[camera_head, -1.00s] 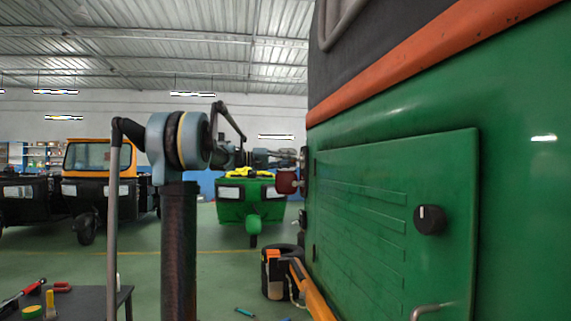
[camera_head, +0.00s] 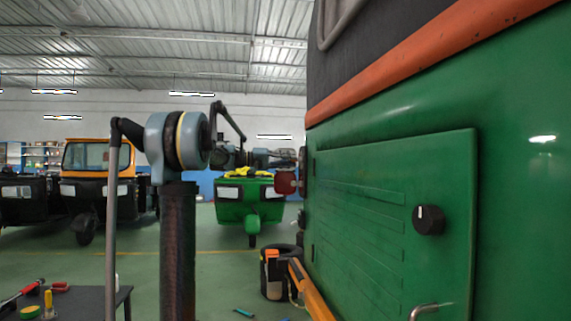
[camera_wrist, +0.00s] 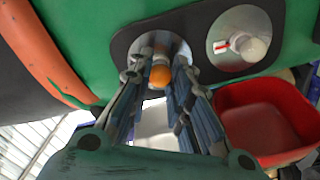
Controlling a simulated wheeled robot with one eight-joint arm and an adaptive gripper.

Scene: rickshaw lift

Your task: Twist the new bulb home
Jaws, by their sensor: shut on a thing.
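In the wrist view my gripper (camera_wrist: 158,83) is shut on an orange bulb (camera_wrist: 160,75). I cannot tell how deep the bulb sits in the socket. In the head view my gripper (camera_head: 291,158) reaches the far edge of the green rickshaw (camera_head: 360,230), too small to show the bulb.
The right reflector (camera_wrist: 228,22) holds a white bulb (camera_wrist: 253,49). A red open lens or bin (camera_wrist: 270,120) is close to my fingers on the right; a red part (camera_head: 286,182) also shows in the head view. A tool bag (camera_head: 275,275) stands on the floor.

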